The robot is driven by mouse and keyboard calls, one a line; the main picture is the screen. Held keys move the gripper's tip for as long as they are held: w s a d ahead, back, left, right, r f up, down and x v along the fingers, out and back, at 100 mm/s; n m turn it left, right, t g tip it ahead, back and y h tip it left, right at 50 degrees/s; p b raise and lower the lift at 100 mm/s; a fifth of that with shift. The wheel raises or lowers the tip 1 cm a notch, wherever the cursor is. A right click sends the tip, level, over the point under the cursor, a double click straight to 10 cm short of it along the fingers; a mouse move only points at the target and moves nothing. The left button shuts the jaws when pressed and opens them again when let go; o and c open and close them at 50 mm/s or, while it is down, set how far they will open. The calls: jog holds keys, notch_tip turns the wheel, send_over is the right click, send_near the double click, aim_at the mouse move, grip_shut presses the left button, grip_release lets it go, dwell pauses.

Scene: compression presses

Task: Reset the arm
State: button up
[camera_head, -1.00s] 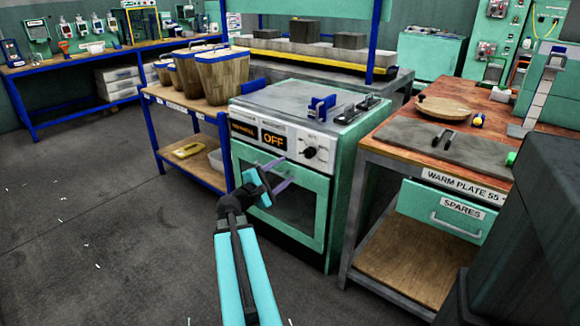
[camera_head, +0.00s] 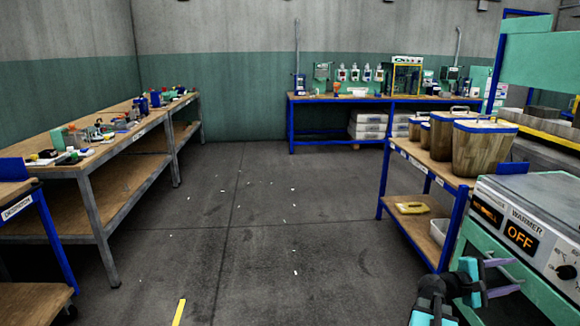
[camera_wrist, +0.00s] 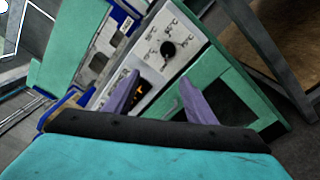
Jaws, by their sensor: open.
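My gripper (camera_head: 514,275) is at the lower right of the head view, with its two purple fingers apart and nothing between them. It is in front of the green warmer (camera_head: 492,237), whose display reads OFF. In the wrist view, the open fingers of my gripper (camera_wrist: 157,98) point toward the warmer's control panel (camera_wrist: 172,62), with its black knob and small lit display. I cannot tell the exact gap between fingertips and the warmer. Most of my arm is outside the head view.
A blue-framed shelf (camera_head: 444,181) with wooden bins (camera_head: 484,150) stands beside the warmer. A long workbench (camera_head: 100,160) with small items runs along the left. Another bench (camera_head: 345,98) stands at the back. The floor (camera_head: 260,230) between them is clear apart from small scraps.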

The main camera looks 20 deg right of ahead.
jog(key=w+a+f+n+t+y+p, duration=0.2)
jog(key=w+a+f+p, duration=0.35)
jog(key=w+a, duration=0.35)
jog(key=w+a+f+n+t+y+p, duration=0.2)
jog(key=w+a+f+n+t+p, duration=0.3)
jog(key=a, duration=0.6)
jog(key=s+a+f+m+g+y+p, duration=0.2)
jog(key=s+a+f+y+p, duration=0.1)
jog(key=a+f, duration=0.65)
jog(key=s+a+f+m+g+y+p, duration=0.15)
jog(key=a+f+p, duration=0.35)
jog(key=a, duration=0.8)
jog(key=s+a+f+m+g+y, duration=0.2)
jog(key=s+a+f+m+y, duration=0.1)
jog(key=s+a, duration=0.5)
jog(key=s+a+f+m+g+y+p, duration=0.1)
jog(key=s+a+f+m+g+y, duration=0.2)
jog(key=a, duration=1)
jog(key=s+f+m+y, duration=0.1)
jog(key=s+y, duration=0.2)
jog(key=s, duration=0.2)
jog(key=shift+s, duration=0.25)
